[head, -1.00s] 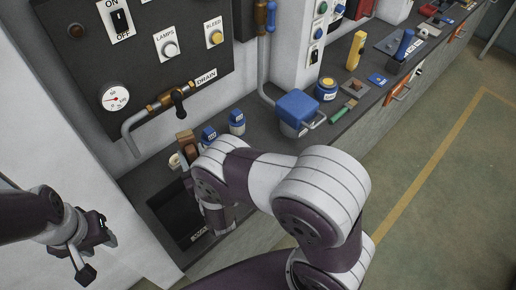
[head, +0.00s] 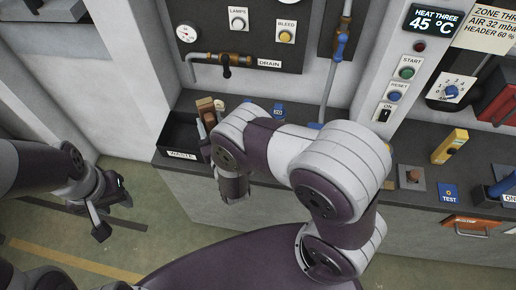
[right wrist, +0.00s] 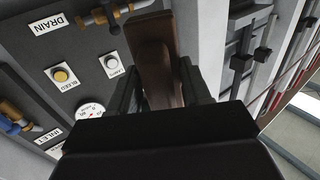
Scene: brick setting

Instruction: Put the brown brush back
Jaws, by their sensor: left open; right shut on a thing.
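The brown brush (right wrist: 158,62) is between the two dark fingers of my right gripper (right wrist: 160,88) in the right wrist view, its flat brown body pointing away from the hand. In the head view the brush (head: 205,106) shows as a brown block above my right gripper (head: 207,122), over the counter by the right end of the waste bin. My right forearm hides part of the counter behind it. My left gripper (head: 112,207) is open and empty at the lower left, in front of the counter and away from the brush.
The black waste bin (head: 181,153) is set at the counter's left end. The drain pipe (head: 208,57) and valve are on the wall panel behind. A blue block (head: 279,110) stands behind my right arm. A yellow block (head: 449,146) and test button (head: 449,194) are at the right.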

